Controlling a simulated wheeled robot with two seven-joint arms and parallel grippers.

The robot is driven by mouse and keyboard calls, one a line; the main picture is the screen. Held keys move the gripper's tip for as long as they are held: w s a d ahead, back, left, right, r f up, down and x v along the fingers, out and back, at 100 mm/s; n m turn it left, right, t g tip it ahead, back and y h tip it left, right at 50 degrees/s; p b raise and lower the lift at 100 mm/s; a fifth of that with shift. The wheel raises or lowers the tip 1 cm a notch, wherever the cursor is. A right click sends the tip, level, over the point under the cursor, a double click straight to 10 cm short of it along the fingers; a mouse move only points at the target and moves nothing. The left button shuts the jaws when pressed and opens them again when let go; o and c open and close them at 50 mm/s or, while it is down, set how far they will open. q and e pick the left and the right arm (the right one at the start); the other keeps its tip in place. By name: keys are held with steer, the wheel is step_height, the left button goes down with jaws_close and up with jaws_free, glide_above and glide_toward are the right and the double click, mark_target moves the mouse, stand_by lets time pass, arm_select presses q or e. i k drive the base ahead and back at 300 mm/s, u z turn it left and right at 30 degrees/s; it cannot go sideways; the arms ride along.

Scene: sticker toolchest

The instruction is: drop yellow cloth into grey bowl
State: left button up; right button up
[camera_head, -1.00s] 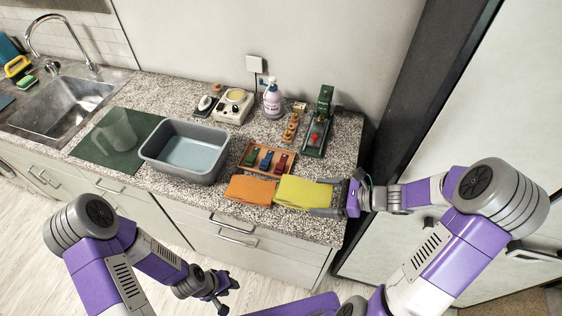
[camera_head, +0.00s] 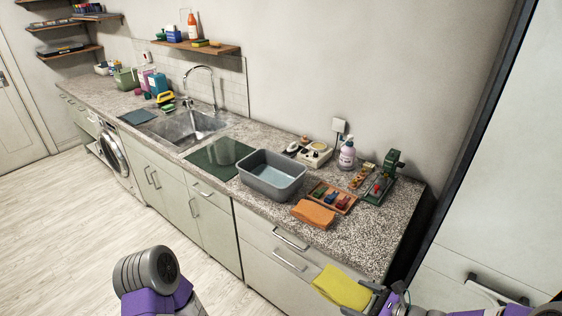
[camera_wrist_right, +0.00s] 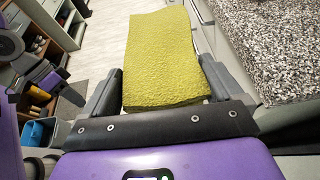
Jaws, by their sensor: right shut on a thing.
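The yellow cloth (camera_head: 343,287) is held in my right gripper (camera_head: 374,297), in front of the counter's drawers and clear of the countertop. In the right wrist view the cloth (camera_wrist_right: 160,55) lies flat and folded between the two fingers of the shut gripper (camera_wrist_right: 163,88). The grey bowl (camera_head: 268,188), a rectangular tub, stands on the counter to the upper left of the cloth. It looks empty. My left arm shows only in part at the bottom; parts of it at the left of the wrist view are too small to read the jaws.
An orange cloth (camera_head: 314,214) lies on the counter right of the bowl, by a wooden tray (camera_head: 346,204) of coloured items. A soap bottle (camera_head: 347,154) stands behind. A dark green mat (camera_head: 218,158) and the sink (camera_head: 185,130) are to the left.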

mark_target(276, 184)
steer(key=u, duration=1.55)
steer(key=i, duration=1.05)
steer(key=z, duration=0.75)
